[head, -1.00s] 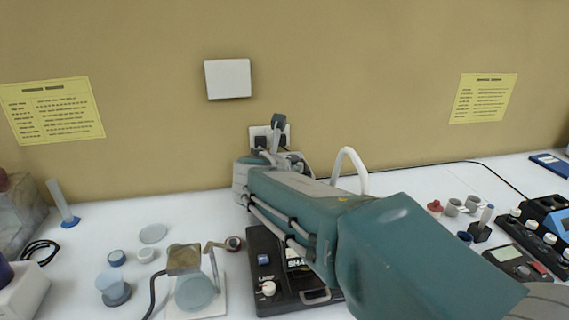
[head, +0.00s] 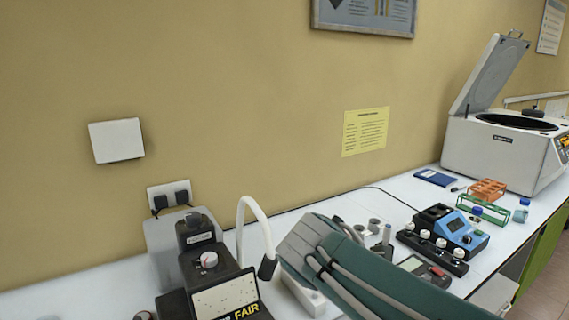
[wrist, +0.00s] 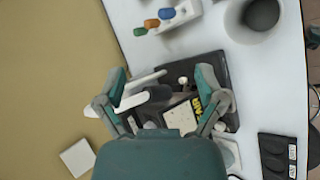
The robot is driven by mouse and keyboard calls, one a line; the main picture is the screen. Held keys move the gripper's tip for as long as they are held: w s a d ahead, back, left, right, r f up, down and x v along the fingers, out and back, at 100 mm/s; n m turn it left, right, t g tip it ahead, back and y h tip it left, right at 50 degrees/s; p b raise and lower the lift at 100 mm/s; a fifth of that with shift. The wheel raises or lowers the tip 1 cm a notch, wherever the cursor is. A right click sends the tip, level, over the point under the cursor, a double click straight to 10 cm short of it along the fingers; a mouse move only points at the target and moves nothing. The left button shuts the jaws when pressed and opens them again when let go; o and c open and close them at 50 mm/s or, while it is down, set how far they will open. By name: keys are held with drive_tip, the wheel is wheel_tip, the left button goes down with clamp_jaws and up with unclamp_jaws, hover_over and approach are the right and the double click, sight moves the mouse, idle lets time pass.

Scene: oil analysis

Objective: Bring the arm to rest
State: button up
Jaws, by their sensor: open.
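My gripper (wrist: 165,97) is open in the wrist view, with its two teal and grey fingers spread apart. I see nothing held between them. Beyond the fingers is a black instrument (wrist: 222,68) with a pale panel, apart from or touching I cannot tell. In the head view my teal arm reaches across the lower right, over the bench. The fingers cannot be made out there. The black instrument (head: 208,262) with a "FAIR" label stands left of the arm.
A white curved tube (head: 247,205) rises close to the arm. A blue instrument (head: 459,229), a green rack (head: 483,208) and an open-lidded centrifuge (head: 497,154) stand to the right.

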drive_tip(key=s+d+f+m+g+y, duration=0.1)
drive_tip(key=s+d+f+m, duration=0.3)
drive_tip(key=s+m, duration=0.5)
drive_tip(key=s+d+f+m+g+y, duration=0.1)
drive_tip(key=s+d+f+m, duration=0.3)
drive_tip(key=s+m, duration=0.5)
drive_tip(key=shift+d+g, duration=0.3)
drive_tip(key=shift+g, duration=0.4)
drive_tip(key=shift+w+r, duration=0.1)
idle(1.6)
